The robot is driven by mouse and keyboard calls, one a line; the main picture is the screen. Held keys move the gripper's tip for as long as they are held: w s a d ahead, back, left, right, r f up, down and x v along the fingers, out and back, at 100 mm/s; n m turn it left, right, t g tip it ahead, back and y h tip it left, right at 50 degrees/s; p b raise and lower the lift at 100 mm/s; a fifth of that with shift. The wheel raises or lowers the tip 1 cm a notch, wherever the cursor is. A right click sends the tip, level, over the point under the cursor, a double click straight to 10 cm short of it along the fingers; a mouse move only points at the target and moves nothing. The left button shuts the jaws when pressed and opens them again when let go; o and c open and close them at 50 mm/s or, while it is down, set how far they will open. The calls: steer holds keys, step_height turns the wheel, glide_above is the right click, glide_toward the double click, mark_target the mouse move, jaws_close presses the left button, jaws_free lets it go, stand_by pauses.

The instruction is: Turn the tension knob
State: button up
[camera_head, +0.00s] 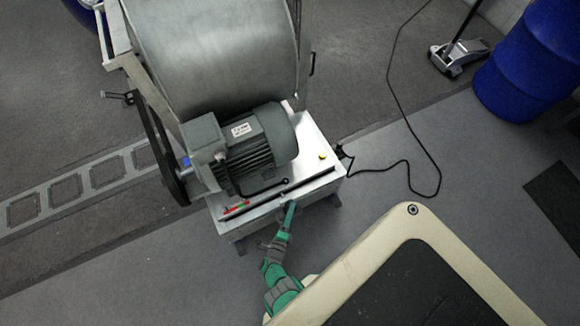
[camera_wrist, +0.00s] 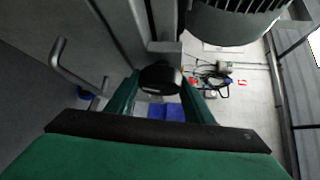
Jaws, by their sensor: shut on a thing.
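The tension knob (camera_wrist: 160,77) is a dark round knob on a grey shaft in the middle of the wrist view. The two green fingers of my gripper (camera_wrist: 160,88) stand on either side of it and are shut on it. In the head view my green gripper (camera_head: 290,207) reaches up to the front edge of the metal machine base (camera_head: 312,141). The knob cannot be made out there, and its turn angle cannot be told.
A grey motor (camera_head: 248,148) and a large metal drum (camera_head: 218,55) sit on the base. A bent metal handle (camera_wrist: 68,68) is left of the knob in the wrist view. A black cable (camera_head: 408,125), floor jack (camera_head: 458,54) and blue barrel (camera_head: 528,62) are to the right.

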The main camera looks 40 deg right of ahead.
stand_by(0.4)
steer(key=o, duration=1)
steer(key=shift+o, duration=0.2)
steer(key=shift+a, duration=0.1)
steer(key=v, duration=1)
steer(key=shift+s+a, duration=0.2)
steer(key=shift+s, duration=0.05)
